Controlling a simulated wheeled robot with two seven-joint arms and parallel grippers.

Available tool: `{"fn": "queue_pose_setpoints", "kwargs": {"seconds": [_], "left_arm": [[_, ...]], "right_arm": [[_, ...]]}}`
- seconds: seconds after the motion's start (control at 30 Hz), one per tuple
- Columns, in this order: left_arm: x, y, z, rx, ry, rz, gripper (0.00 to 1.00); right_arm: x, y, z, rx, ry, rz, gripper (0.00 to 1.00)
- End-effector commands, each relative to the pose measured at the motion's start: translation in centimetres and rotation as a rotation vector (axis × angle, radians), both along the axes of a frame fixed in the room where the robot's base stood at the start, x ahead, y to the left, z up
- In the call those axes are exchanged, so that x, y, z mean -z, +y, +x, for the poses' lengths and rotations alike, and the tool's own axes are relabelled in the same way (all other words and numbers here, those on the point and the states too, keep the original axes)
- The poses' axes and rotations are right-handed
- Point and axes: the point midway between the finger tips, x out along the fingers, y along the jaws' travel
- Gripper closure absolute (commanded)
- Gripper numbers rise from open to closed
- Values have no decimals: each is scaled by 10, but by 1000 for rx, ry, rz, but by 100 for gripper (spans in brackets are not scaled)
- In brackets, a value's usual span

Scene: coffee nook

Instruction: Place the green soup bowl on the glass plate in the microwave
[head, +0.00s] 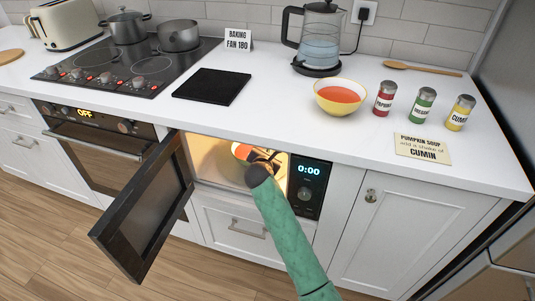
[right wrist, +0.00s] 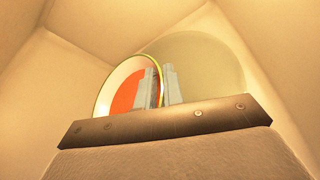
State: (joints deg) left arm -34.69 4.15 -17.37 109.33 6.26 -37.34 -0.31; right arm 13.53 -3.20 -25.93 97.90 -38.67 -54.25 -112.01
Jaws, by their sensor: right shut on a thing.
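The soup bowl (head: 240,150), with orange soup and a yellow-green rim, is inside the lit microwave (head: 208,166). My right gripper (head: 266,158) reaches in through the open front and is shut on the bowl's rim. In the right wrist view, the gripper fingers (right wrist: 163,78) pinch the right side of the bowl (right wrist: 124,92). The round glass plate (right wrist: 212,62) shows behind and to the right of the bowl, partly overlapped by it. I cannot tell whether the bowl touches the plate. My left gripper is not in view.
The microwave door (head: 145,215) hangs open at the left; the control panel (head: 309,188) is at the right. A yellow bowl of soup (head: 341,97), a kettle (head: 319,40), spice shakers (head: 422,105) and a black mat (head: 211,86) are on the counter above. The microwave walls are close.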

Motion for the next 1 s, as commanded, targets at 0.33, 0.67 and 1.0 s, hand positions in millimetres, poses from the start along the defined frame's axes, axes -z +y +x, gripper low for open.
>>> {"fn": "queue_pose_setpoints", "kwargs": {"seconds": [0.33,0.67,1.0], "left_arm": [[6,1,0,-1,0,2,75],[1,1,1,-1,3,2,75],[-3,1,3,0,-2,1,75]], "right_arm": [[14,-1,10,-1,-2,0,100],[16,-1,10,-1,-2,1,100],[18,-1,9,0,0,0,69]]}}
